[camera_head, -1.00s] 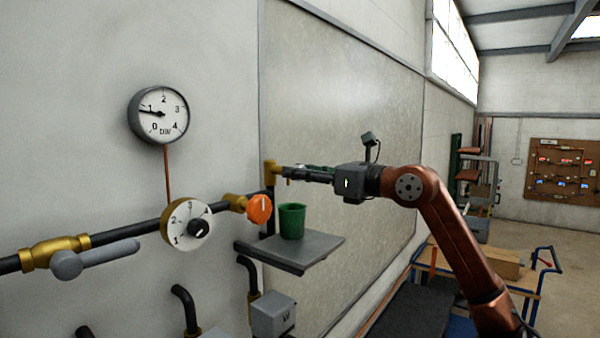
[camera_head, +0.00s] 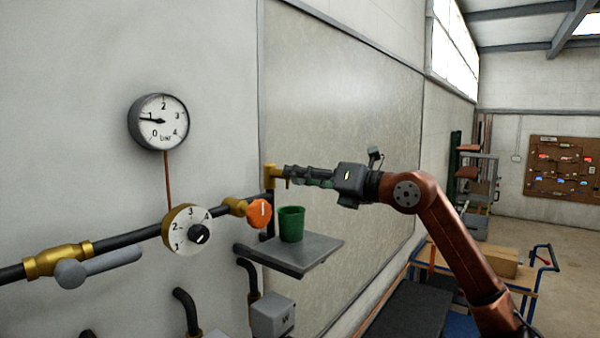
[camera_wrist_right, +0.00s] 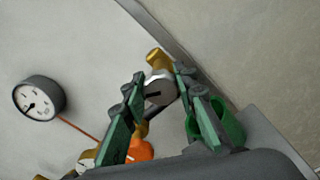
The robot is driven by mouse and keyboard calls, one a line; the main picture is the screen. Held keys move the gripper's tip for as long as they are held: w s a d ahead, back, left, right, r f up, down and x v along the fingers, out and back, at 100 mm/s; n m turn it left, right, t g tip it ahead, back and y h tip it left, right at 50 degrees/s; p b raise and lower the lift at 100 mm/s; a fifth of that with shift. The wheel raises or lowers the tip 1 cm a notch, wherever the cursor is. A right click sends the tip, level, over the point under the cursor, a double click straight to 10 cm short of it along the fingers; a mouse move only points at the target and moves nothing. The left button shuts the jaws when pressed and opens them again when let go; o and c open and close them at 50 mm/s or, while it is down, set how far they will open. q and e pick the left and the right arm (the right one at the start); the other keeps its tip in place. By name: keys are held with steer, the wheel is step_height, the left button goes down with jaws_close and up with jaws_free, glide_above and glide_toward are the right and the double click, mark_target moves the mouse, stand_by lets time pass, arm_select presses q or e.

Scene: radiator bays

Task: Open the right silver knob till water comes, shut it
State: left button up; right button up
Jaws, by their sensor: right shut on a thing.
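My right gripper (camera_head: 290,173) reaches in from the right to the brass tap (camera_head: 270,178) at the end of the pipe. In the right wrist view, its green fingers are shut on the silver knob (camera_wrist_right: 160,91), whose dark grey face shows between the fingertips. In the head view the knob is hidden by the fingers. A green cup (camera_head: 291,225) stands on a grey shelf (camera_head: 312,249) below the tap. I see no water running. My left gripper is not in view.
An orange knob (camera_head: 259,213), a white numbered dial (camera_head: 187,232) and a grey-handled brass valve (camera_head: 58,261) sit along the pipe to the left. A round pressure gauge (camera_head: 160,121) above reads about 1. A blue cart (camera_head: 528,284) stands at the right.

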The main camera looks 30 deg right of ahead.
steer(key=m, duration=0.3)
steer(key=shift+d+r+m+p, duration=0.1)
steer(key=shift+m+p, duration=0.7)
steer(key=shift+m, duration=1.4)
steer(key=o, duration=1.2)
steer(key=shift+w, duration=0.1)
steer(key=shift+c, duration=0.2)
